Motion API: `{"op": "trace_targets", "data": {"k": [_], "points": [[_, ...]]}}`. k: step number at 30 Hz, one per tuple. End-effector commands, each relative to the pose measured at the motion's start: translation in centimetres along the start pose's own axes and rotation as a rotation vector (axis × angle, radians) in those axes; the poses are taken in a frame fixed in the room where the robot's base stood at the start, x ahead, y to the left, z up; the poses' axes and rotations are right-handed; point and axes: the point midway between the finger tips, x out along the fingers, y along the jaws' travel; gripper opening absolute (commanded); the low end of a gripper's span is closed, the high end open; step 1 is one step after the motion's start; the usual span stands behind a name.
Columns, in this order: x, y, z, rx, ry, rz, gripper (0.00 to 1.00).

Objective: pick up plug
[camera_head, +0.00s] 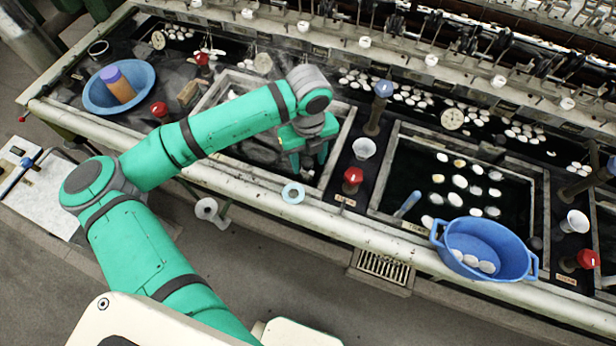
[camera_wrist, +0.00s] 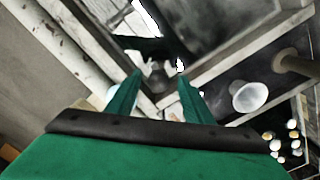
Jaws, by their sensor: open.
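My gripper (camera_head: 309,163) points down into the left framed basin (camera_head: 344,135), whose floor looks grey and bare. In the wrist view my gripper (camera_wrist: 160,76) is open, with its two green fingers apart. A small grey shape (camera_wrist: 158,87), blurred, lies beyond and between the fingertips near the basin's corner. It may be the plug, but I cannot tell for sure. In the head view my arm and gripper hide part of this basin, and I cannot make out a plug there. Nothing is visibly held.
A white cup (camera_head: 364,148), a red knob (camera_head: 352,178) and a blue-topped post (camera_head: 383,90) stand right of the basin. A blue tub (camera_head: 486,238) sits at the right basin's front. A tape-like ring (camera_head: 293,193) lies on the front rail. A blue bowl (camera_head: 143,78) stands left.

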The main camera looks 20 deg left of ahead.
Motion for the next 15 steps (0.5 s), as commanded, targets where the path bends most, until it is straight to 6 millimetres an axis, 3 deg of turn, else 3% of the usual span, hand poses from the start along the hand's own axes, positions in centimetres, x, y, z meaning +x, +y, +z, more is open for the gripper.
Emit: {"op": "trace_targets", "data": {"k": [9,15], "points": [[4.1,0.3,-0.1,-0.002,0.003,0.000,0.47],[4.9,0.3,-0.1,0.000,0.001,0.000,0.47]]}}
